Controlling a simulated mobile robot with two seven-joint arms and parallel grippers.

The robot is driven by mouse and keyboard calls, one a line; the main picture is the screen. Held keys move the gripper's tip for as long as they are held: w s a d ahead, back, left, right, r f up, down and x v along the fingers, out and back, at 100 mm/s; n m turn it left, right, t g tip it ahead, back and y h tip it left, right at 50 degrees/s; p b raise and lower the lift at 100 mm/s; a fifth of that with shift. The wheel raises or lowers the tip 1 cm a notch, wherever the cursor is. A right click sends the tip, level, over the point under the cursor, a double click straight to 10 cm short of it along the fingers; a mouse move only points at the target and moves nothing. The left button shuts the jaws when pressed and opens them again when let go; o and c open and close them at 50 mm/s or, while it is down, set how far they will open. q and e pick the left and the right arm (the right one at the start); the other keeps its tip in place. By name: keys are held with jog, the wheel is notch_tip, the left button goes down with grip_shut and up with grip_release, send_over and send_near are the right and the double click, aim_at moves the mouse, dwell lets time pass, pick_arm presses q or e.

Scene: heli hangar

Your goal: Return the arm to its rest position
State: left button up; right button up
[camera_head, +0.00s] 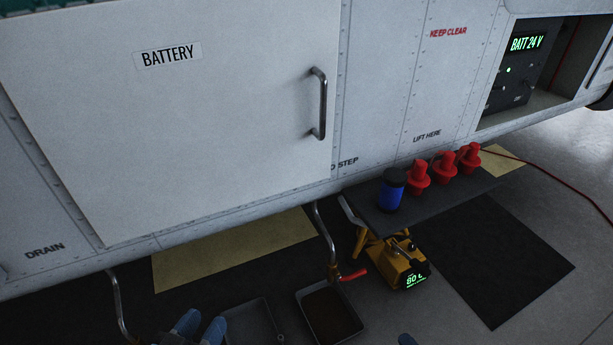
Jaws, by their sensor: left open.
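My left gripper (201,325) shows at the bottom edge, left of centre. Its two blue fingertips are apart with nothing visible between them. It is in front of the helicopter's lower side, just left of a dark tray. The arm links are out of view.
The battery door (200,120) is shut. Trays (255,325) (357,318) lie below drain pipes, one with a red lever (352,274). A dark shelf (440,196) holds a blue can (391,189) and red plugs (444,167). A yellow unit (395,265) stands beneath.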

jog(key=w+d+r+n+g, duration=0.1)
jog(key=d+r+n, duration=0.15)
jog(key=d, duration=0.75)
jog(key=d+r+n, duration=0.1)
jog(key=d+r, duration=0.2)
jog(key=d, duration=0.8)
jog(key=s+a+r+m+t+y, duration=0.1)
jog(key=s+a+r+m, duration=0.2)
jog(key=a+r+m, duration=1.2)
jog(key=s+a+r+m, duration=0.3)
jog(key=a+r+m, duration=0.5)
jog(key=a+r, duration=1.25)
pick_arm(q)
jog(key=s+a+r+g+y+p, duration=0.1)
jog(key=r+p, duration=0.5)
jog(key=p, duration=1)
jog(key=s+a+r+g+y+p, duration=0.2)
jog(key=r+p, duration=0.4)
jog(key=p, duration=1.1)
jog(key=shift+s+a+g, duration=0.4)
jog(key=shift+a+g, duration=0.1)
jog(key=shift+a, duration=0.7)
pick_arm(e)
jog(key=s+d+r+g+h, duration=0.3)
jog(key=s+r, duration=0.1)
jog(key=r, duration=0.5)
jog(key=shift+s+d+g, duration=0.2)
jog(key=shift+d+g, duration=0.1)
jog(key=shift+g, duration=0.1)
